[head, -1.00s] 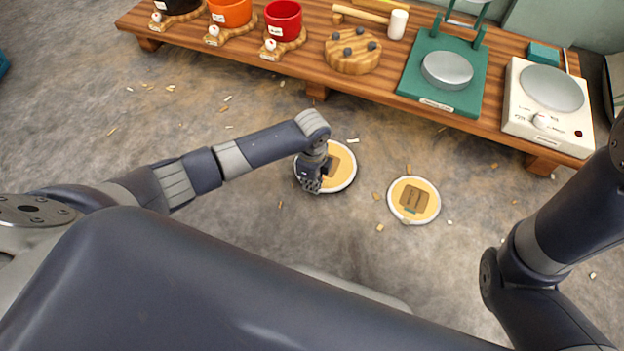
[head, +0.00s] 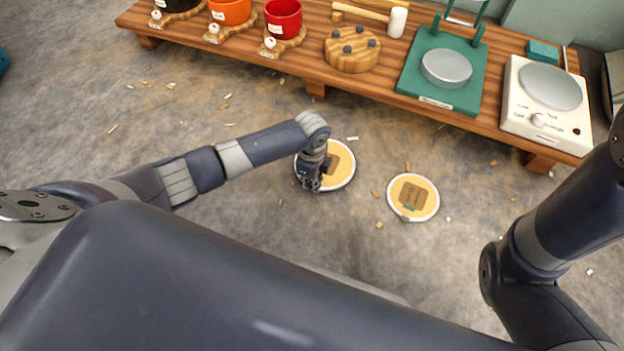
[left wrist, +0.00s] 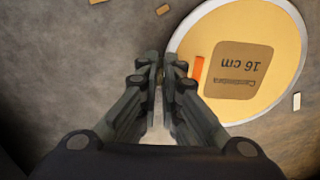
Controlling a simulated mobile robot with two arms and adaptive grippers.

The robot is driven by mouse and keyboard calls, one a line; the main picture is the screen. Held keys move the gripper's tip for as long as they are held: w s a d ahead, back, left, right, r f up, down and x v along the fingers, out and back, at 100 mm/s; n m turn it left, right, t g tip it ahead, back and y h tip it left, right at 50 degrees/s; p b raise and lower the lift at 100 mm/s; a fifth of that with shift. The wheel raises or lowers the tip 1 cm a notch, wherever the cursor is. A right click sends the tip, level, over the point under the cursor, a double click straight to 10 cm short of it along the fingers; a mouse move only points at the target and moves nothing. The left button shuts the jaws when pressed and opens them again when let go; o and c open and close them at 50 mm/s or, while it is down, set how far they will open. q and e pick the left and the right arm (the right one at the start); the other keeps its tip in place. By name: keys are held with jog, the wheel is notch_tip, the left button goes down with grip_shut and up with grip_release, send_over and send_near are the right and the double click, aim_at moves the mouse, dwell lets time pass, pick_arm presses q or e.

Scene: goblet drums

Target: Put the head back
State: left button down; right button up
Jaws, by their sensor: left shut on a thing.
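The round drum head (head: 343,180), cream with a pale rim, shows on the floor or just above it; I cannot tell which. In the left wrist view its face (left wrist: 275,35) has a brown "16 cm" label and a small orange mark. My left gripper (head: 311,184) is shut at the near-left edge of this head; in the left wrist view its fingers (left wrist: 157,62) meet beside the rim and hide the gripped part. A second, smaller head (head: 430,190) with a brown label and teal mark lies to the right. My right gripper is out of view.
A low wooden bench runs along the back. It bears red (head: 283,18) and orange (head: 231,10) drums or pots, a round wooden block (head: 353,60), a mallet (head: 397,22), a green press (head: 446,68) and a white hot plate (head: 550,88). The floor has wood chips.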

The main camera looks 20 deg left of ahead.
pick_arm(q)
jog(key=shift+f, duration=0.25)
dwell(0.3)
jog(key=c, duration=1.7)
grip_release()
jog(key=shift+r, duration=0.1)
notch_tip(320, 180, up, 12)
